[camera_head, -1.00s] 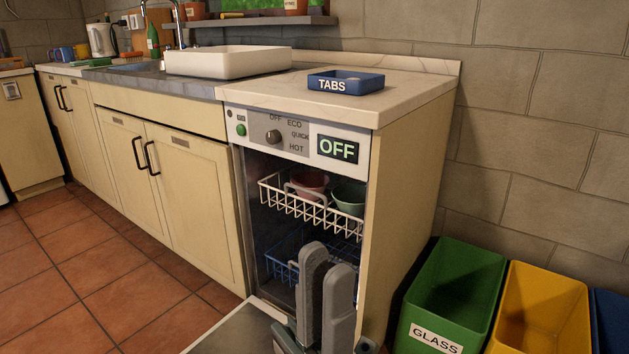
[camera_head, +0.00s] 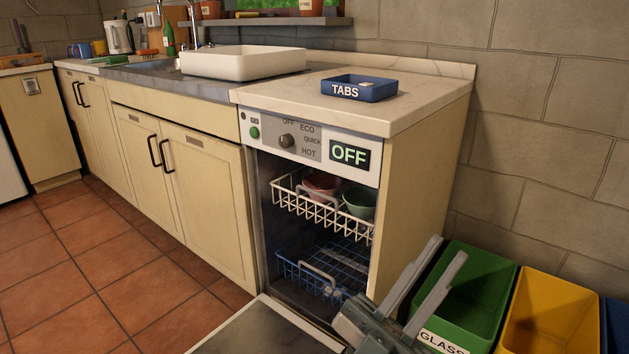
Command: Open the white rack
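The white rack (camera_head: 292,200) is the upper wire rack in the dishwasher, with a looped handle at its front. It sits inside the opening and holds a pink bowl (camera_head: 322,183) and a green bowl (camera_head: 359,202). The dishwasher door (camera_head: 268,330) is folded down, partly out of the picture.
A blue rack (camera_head: 290,267) with a pale handle sits below the white one. The green bin (camera_head: 484,281) and yellow bin (camera_head: 549,309) stand right of the cabinet. A blue tabs tray (camera_head: 378,92) is on the counter. The tiled floor (camera_head: 130,283) at left is clear.

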